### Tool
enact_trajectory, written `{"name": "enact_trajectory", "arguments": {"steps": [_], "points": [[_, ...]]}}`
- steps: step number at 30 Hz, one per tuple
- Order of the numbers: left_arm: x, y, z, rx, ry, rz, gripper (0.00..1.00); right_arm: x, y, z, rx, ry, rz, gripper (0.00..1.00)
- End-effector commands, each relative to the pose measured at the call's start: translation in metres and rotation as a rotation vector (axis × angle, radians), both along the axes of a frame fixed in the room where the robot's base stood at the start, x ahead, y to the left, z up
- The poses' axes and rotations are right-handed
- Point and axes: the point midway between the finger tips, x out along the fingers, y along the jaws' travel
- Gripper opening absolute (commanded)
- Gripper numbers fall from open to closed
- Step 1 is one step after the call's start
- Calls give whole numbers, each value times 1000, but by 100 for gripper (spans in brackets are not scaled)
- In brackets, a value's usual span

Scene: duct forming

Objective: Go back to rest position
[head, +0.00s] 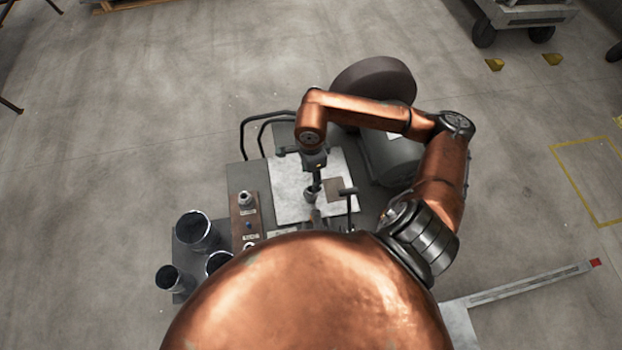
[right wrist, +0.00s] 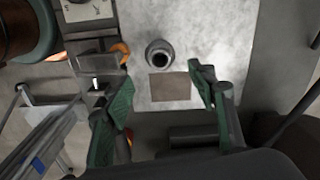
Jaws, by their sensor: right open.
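My right arm reaches in from the right of the head view, and its wrist hangs over a machine with a pale metal plate (head: 286,190). The right gripper (head: 314,182) is small there, above the plate. In the right wrist view, the green-padded fingers of the right gripper (right wrist: 161,80) stand wide apart with nothing gripped. A round metal piece with a dark hole (right wrist: 160,53) stands on the plate just beyond the fingertips. A brownish square patch (right wrist: 169,86) shows between the fingers. My left gripper is out of view.
Several open metal cylinders (head: 195,231) stand left of the machine. A control panel (head: 246,220) and dark curved bars (head: 262,130) are on its left side. A large dark wheel (head: 375,82) and grey housing (head: 390,157) lie near my forearm.

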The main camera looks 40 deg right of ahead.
Motion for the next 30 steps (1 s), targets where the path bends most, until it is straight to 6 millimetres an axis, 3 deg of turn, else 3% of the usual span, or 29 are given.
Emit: {"name": "enact_trajectory", "arguments": {"steps": [9,14,30], "points": [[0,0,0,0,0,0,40,0,0,-1,1,0,0,52],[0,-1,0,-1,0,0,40,0,1,-11,3,1,1,52],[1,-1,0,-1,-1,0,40,-1,1,-105,3,2,-2,52]]}}
